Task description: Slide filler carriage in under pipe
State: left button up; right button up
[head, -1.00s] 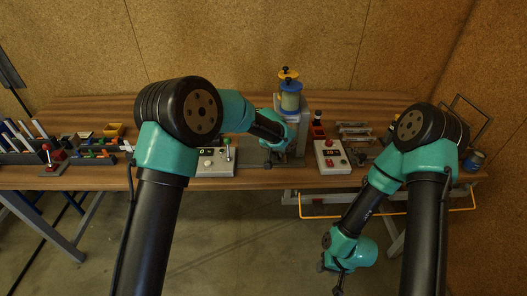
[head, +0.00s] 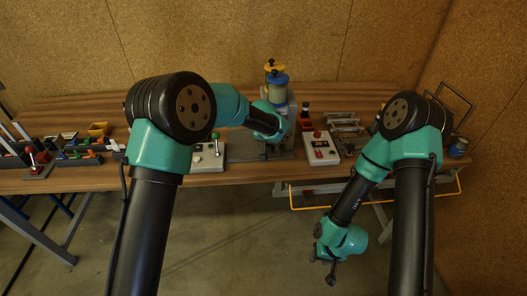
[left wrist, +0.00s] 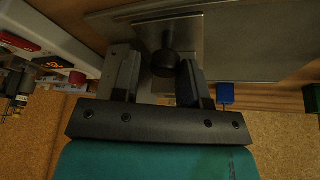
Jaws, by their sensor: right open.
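The filler station stands at the back middle of the table, with a blue-and-yellow cylinder (head: 278,88) on a grey housing. My left gripper (head: 265,152) is low in front of it. In the left wrist view a round black knob (left wrist: 165,63) on a metal plate (left wrist: 192,30) lies between the two fingertips of my left gripper (left wrist: 160,70). I cannot tell whether the fingers press on the knob or only stand around it. The arm hides most of the carriage area and the pipe in the head view. My right gripper (head: 331,276) is open and empty, low in front of the table.
A control box with a red button (head: 321,148) stands right of the station; another white box (head: 208,160) stands left of it. A metal rack (head: 345,132) is further right. An orange rail (head: 375,207) runs below the front edge.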

pick_arm(q)
jog(key=v, duration=0.3)
jog(key=shift+s+f, duration=0.2)
jog(key=shift+s, duration=0.05)
jog(key=s+a, duration=0.6)
jog(key=s, duration=0.3)
jog(key=shift+s+a, duration=0.15)
jog(key=shift+a, duration=0.05)
jog(key=shift+f, duration=0.1)
